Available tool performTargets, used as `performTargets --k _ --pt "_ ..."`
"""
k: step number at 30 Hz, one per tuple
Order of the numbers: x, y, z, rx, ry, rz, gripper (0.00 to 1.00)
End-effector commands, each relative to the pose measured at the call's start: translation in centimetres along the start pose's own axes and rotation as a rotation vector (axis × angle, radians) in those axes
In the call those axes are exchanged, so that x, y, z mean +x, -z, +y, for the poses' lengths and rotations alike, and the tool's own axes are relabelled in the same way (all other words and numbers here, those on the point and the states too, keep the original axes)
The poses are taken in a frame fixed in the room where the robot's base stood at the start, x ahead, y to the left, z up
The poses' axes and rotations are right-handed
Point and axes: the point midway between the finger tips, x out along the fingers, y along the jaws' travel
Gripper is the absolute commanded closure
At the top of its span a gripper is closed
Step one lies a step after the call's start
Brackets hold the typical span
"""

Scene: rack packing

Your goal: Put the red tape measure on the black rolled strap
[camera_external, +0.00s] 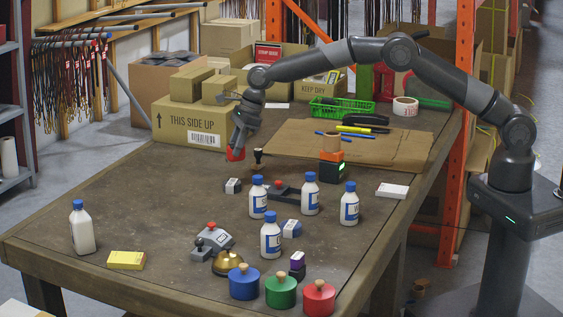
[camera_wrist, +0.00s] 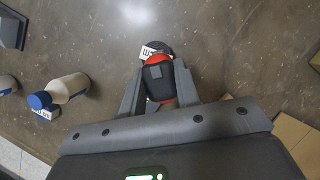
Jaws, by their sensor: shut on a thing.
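My gripper (camera_external: 238,146) is shut on the red tape measure (camera_external: 236,155), holding it above the table toward its far left side. In the wrist view, the tape measure (camera_wrist: 158,80) shows a black face and red edges between the fingers (camera_wrist: 157,92). Just beyond it, partly hidden behind it, is a dark rounded thing with a white label (camera_wrist: 155,48), probably the black rolled strap. In the external view, a small dark piece with a white face (camera_external: 233,186) stands on the table below the gripper and may be the same thing. Whether the two touch is unclear.
White bottles with blue caps (camera_external: 258,197) stand right of the small dark piece. A cardboard sheet (camera_external: 300,140) and a labelled box (camera_external: 190,122) lie behind. The table's left middle is mostly clear.

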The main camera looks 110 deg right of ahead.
Motion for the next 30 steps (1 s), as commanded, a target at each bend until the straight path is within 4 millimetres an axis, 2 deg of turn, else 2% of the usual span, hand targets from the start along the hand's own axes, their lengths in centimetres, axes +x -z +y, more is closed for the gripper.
performTargets --k 3,7,11,17,28,29,30 --pt "1.5 -0.9 1.0 -0.001 0.001 -0.001 0.99" --pt "2.2 -1.3 1.4 0.0 0.001 0.0 0.99" --pt "3.2 -0.9 1.4 0.002 -0.001 0.001 0.99" --pt "5.7 0.1 1.4 0.001 0.0 0.0 0.99" --pt "6.1 0.3 1.4 0.0 0.0 0.0 0.99" --pt "6.2 0.3 1.4 0.0 0.0 0.0 0.7" --pt "6.1 0.3 1.4 0.0 0.0 0.0 0.66"
